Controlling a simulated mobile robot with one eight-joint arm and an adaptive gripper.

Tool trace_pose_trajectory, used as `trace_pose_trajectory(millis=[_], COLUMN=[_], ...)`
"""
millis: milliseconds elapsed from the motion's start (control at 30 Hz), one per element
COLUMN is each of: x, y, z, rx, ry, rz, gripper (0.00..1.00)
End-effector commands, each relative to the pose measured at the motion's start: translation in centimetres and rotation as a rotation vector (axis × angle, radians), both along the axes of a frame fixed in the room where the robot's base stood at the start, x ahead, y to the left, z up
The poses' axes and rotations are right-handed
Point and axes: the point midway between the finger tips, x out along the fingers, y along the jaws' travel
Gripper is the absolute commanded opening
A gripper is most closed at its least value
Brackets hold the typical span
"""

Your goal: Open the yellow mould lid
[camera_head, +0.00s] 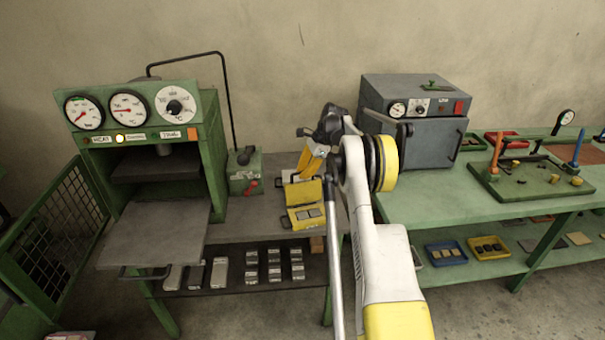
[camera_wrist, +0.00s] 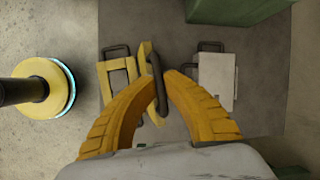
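The yellow mould stands on the dark bench between the press and the green table. Its base (camera_head: 291,221) lies flat with grey cavities showing, and its lid (camera_head: 303,192) stands raised, roughly upright, at the base's far side. In the wrist view the lid (camera_wrist: 146,60) shows nearly edge-on beside the base (camera_wrist: 104,82). My gripper (camera_head: 306,172) is above the lid. In the wrist view its yellow fingers (camera_wrist: 157,80) close around the lid's dark handle (camera_wrist: 156,68). The contact itself is partly hidden.
A pale plate with handles (camera_wrist: 216,78) lies right of the lid in the wrist view. The green press (camera_head: 150,130) with its extended platen (camera_head: 155,235) stands left, beside a small green pump box (camera_head: 244,175). A grey oven (camera_head: 425,135) stands right on the green table (camera_head: 420,205).

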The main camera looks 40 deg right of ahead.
Motion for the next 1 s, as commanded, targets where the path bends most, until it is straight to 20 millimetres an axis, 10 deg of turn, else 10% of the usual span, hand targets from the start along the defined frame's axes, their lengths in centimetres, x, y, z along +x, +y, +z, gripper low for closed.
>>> trace_pose_trajectory(millis=[467,600,1000], x=[0.06,0.05,-0.25], y=[0.07,0.07,-0.30], z=[0.05,0.04,0.94], rx=[0.001,0.001,0.001], ry=[-0.002,-0.002,-0.001], rz=[0.001,0.001,0.000], gripper=[0.00,0.32,0.32])
